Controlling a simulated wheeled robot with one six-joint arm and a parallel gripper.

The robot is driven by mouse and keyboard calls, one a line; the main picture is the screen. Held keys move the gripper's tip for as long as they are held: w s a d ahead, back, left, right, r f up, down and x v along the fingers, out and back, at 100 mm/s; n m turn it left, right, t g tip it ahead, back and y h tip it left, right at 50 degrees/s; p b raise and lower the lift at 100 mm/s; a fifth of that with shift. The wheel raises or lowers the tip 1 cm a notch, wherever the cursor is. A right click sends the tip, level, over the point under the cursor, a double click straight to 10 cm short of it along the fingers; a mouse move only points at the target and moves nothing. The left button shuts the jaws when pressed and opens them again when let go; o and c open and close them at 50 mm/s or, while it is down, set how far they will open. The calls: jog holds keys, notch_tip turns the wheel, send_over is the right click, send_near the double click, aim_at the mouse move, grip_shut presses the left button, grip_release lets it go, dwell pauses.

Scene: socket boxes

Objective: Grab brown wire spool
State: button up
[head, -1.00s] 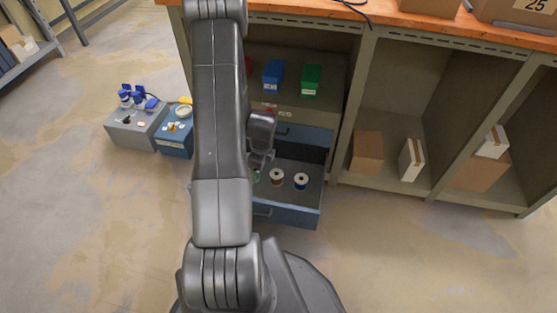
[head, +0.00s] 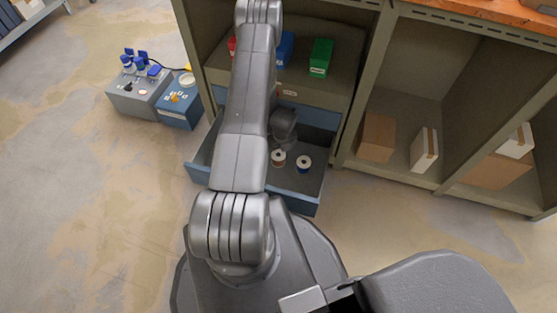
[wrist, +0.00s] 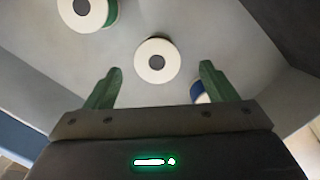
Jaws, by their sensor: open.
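The brown wire spool (head: 278,158) stands in the open drawer, its white top flange facing up. In the wrist view the middle spool (wrist: 157,60) shows a white flange and dark centre hole; its brown winding is hidden from above. My gripper (wrist: 160,73) is open, with green fingers left and right of the middle spool in the picture and nothing between them held. In the head view my wrist is over the drawer just behind the brown spool, and the fingers are hard to make out.
A blue spool (head: 304,163) stands close right of the brown one; it is partly behind my right finger in the wrist view (wrist: 198,92). A green spool (wrist: 90,14) is at upper left. The drawer walls (head: 300,198) surround them. A shelf with colored boxes (head: 321,57) is above.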

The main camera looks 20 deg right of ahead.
aim_at(278, 155)
jog(key=shift+w+a+f+b, duration=0.15)
jog(key=shift+f+b, duration=0.5)
jog(key=shift+f, duration=0.9)
jog(key=shift+w+a+f+b, duration=0.1)
jog(key=shift+f+b, duration=0.5)
jog(key=shift+f, duration=0.9)
jog(key=c, duration=1.2)
